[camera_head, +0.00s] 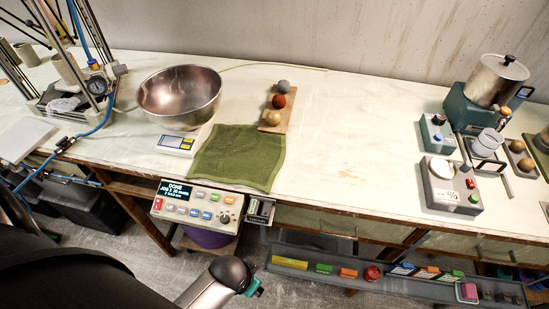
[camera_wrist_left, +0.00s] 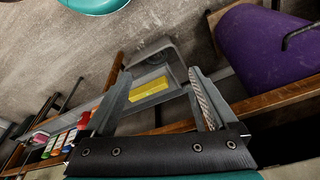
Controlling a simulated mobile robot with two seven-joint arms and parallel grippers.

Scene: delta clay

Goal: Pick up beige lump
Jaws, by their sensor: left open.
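The beige lump (camera_head: 273,118) is a tan ball at the front end of a small wooden board (camera_head: 285,106) on the bench in the head view. A red-brown ball (camera_head: 279,101) and a grey ball (camera_head: 283,85) sit behind it in a row. My left gripper (camera_wrist_left: 160,73) shows in the left wrist view with its two fingers spread and nothing between them. It is well away from the lump, which is not in the wrist view. In the head view, part of my arm shows at the bottom, below the bench edge, with no fingers clearly seen.
The bench right of the board is clear up to a grey device (camera_head: 450,186). A purple container (camera_wrist_left: 262,50) shows in the wrist view.

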